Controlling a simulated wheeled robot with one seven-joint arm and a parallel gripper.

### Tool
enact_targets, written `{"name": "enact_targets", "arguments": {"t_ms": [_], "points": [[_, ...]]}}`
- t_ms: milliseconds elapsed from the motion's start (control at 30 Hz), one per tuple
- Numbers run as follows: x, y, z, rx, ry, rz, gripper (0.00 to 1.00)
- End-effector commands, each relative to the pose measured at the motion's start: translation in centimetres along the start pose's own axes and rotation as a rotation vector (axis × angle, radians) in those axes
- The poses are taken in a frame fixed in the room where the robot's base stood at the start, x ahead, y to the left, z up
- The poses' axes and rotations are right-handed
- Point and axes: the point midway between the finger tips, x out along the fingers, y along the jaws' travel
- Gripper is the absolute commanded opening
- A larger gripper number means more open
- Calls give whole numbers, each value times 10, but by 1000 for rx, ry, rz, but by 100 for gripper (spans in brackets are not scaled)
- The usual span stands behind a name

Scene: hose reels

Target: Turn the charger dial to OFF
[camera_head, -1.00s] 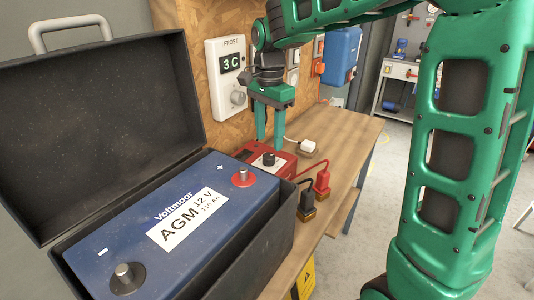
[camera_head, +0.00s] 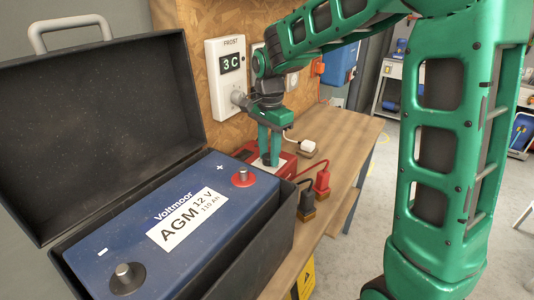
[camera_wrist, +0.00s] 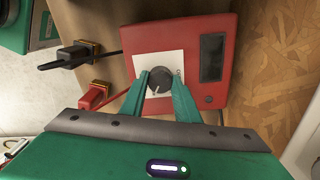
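The red charger (camera_head: 287,164) sits on the wooden bench behind the battery box. In the wrist view the charger (camera_wrist: 219,28) fills the middle, with a white dial plate, a dark display and a small button. The black charger dial (camera_wrist: 160,81) is round, with a light mark at its lower edge. My gripper (camera_head: 269,161) points down over the dial. In the wrist view its green fingers (camera_wrist: 160,83) stand on either side of the dial, apart from each other. I cannot tell whether both touch it. The dial's lettering is too small to read.
The open black box (camera_head: 275,238) holds a blue battery (camera_head: 150,225) at the left. A black clamp (camera_head: 307,200) and a red clamp (camera_head: 322,182) lie right of it. A thermostat (camera_head: 226,75) hangs on the wall behind. A white plug (camera_head: 304,146) lies on the bench (camera_head: 345,135).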

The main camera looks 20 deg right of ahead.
Motion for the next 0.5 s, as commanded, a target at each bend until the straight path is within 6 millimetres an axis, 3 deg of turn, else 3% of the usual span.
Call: {"name": "enact_targets", "arguments": {"t_ms": [500], "points": [[0,0,0,-140,-1,0,6]]}}
